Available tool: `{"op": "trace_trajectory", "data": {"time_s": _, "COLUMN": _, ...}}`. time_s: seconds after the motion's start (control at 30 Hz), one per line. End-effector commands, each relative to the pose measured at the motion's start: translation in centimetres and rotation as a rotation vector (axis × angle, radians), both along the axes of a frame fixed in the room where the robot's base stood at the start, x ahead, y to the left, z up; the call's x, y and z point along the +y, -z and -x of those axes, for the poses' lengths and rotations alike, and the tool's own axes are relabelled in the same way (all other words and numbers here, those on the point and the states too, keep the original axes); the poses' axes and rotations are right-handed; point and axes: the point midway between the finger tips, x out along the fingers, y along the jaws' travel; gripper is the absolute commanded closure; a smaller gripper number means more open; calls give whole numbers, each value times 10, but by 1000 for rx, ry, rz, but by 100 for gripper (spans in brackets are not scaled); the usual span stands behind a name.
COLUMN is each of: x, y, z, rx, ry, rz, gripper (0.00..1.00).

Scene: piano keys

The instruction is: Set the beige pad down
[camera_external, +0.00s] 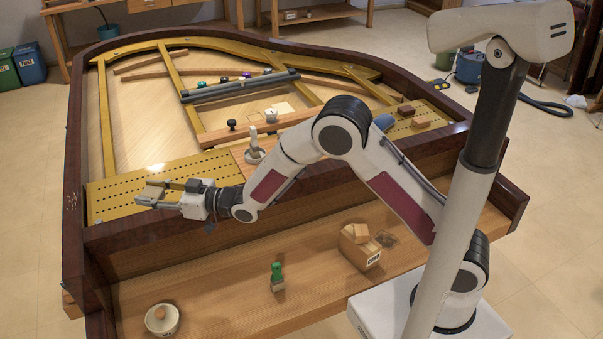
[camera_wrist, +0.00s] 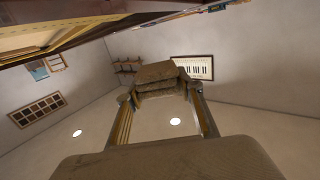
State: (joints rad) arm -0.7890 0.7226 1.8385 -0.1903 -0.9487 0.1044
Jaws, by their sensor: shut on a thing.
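The beige pad (camera_external: 153,190) is a small flat piece at the tips of my gripper (camera_external: 157,194), above the yellow perforated plate at the piano's near left. In the wrist view the beige pad (camera_wrist: 158,73) sits between the two fingertips of my gripper (camera_wrist: 160,92), which are shut on it. The pad is held up, clear of the surfaces below as far as I can tell. My gripper lies roughly level and points left; the wrist view looks toward the walls and ceiling lights.
The yellow plate (camera_external: 120,200) has a raised dark rim in front. A white-stemmed tool (camera_external: 254,146) stands right of my gripper.

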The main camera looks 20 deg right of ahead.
Motion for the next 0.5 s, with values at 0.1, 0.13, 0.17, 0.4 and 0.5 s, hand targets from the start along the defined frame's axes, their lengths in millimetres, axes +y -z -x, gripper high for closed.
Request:
{"op": "trace_trajectory", "data": {"time_s": 0.1, "x": -35, "y": -5, "z": -19, "rx": -1, "ry": 30, "rz": 2, "gripper": 81}}
{"op": "trace_trajectory", "data": {"time_s": 0.13, "x": -43, "y": -5, "z": -24, "rx": 1, "ry": 37, "rz": 1, "gripper": 81}}
{"op": "trace_trajectory", "data": {"time_s": 0.17, "x": -51, "y": -6, "z": -28, "rx": 0, "ry": 44, "rz": 0, "gripper": 81}}
{"op": "trace_trajectory", "data": {"time_s": 0.4, "x": -119, "y": -10, "z": -58, "rx": 0, "ry": 111, "rz": 0, "gripper": 81}}
{"op": "trace_trajectory", "data": {"time_s": 0.5, "x": -148, "y": -10, "z": -69, "rx": 0, "ry": 145, "rz": 1, "gripper": 81}}
